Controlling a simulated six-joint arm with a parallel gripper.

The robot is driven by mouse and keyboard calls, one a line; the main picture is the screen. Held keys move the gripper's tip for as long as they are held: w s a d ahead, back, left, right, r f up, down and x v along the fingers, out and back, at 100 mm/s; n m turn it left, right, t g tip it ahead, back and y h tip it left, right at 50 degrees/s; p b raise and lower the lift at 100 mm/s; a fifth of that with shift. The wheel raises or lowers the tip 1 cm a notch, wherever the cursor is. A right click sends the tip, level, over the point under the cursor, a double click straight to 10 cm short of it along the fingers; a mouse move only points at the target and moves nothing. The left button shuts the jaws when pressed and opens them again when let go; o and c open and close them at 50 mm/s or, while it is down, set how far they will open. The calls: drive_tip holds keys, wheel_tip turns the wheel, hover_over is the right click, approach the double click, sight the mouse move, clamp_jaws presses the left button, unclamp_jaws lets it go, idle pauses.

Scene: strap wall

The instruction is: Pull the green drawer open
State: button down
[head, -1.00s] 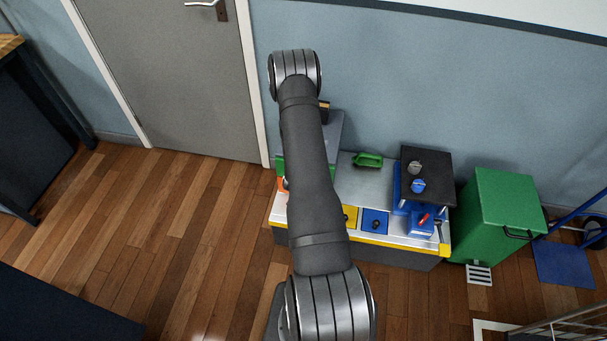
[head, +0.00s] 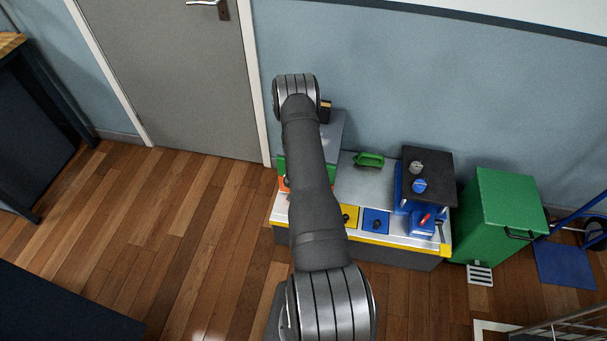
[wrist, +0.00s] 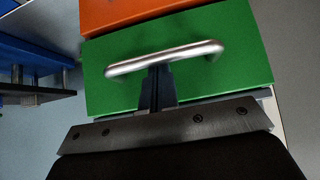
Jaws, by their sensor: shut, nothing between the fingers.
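The green drawer (wrist: 225,50) fills the middle of the wrist view, with a silver bar handle (wrist: 190,53) across its front. My gripper (wrist: 157,82) is shut and empty. Its fingertips reach the handle near its middle, and the bar crosses over their ends in the picture. I cannot tell whether they touch the bar or sit behind it. My arm hides the gripper and most of the drawer in the head view. How far the drawer stands out is unclear.
An orange drawer (wrist: 135,12) adjoins the green one. The grey worktop (head: 385,185) holds a green-handled object (head: 369,160), yellow (head: 347,217) and blue (head: 375,221) panels and a blue-black stand (head: 428,170). A green bin (head: 500,210) stands right. Floor at left is open.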

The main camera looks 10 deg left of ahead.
drive_tip(key=shift+s, duration=0.1)
idle(0.3)
drive_tip(key=s, duration=1.6)
drive_tip(key=shift+s, duration=0.35)
drive_tip(key=v, duration=1)
drive_tip(key=shift+w, duration=0.1)
drive_tip(key=x, duration=1)
drive_tip(key=shift+w, duration=0.45)
